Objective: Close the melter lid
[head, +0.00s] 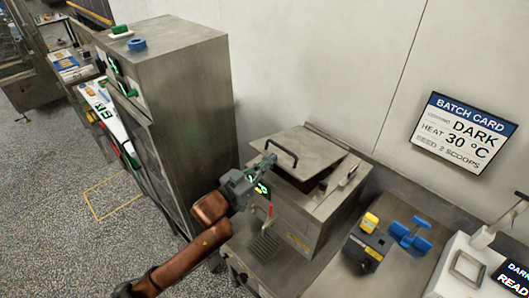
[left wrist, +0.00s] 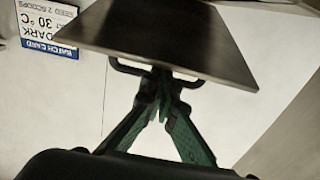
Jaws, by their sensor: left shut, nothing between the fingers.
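The melter (head: 290,215) is a steel box on the bench against the wall. Its flat steel lid (head: 308,148) sits raised and tilted, with a dark gap under its right side. A dark bar handle (head: 283,147) stands on the lid. My left gripper (head: 270,162) is at the lid's left edge, close to the handle. In the left wrist view its fingers (left wrist: 160,85) meet at the tips, in line with the handle (left wrist: 130,70) below the lid plate (left wrist: 170,40). Whether they touch the handle is unclear. My right gripper is not in view.
A tall steel cabinet (head: 190,110) stands left of the melter. A black and yellow device (head: 367,245) and a blue item (head: 410,235) lie right of it. A batch card (head: 462,133) hangs on the wall, reading DARK, 30 °C. A light-coloured machine (head: 462,270) is at far right.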

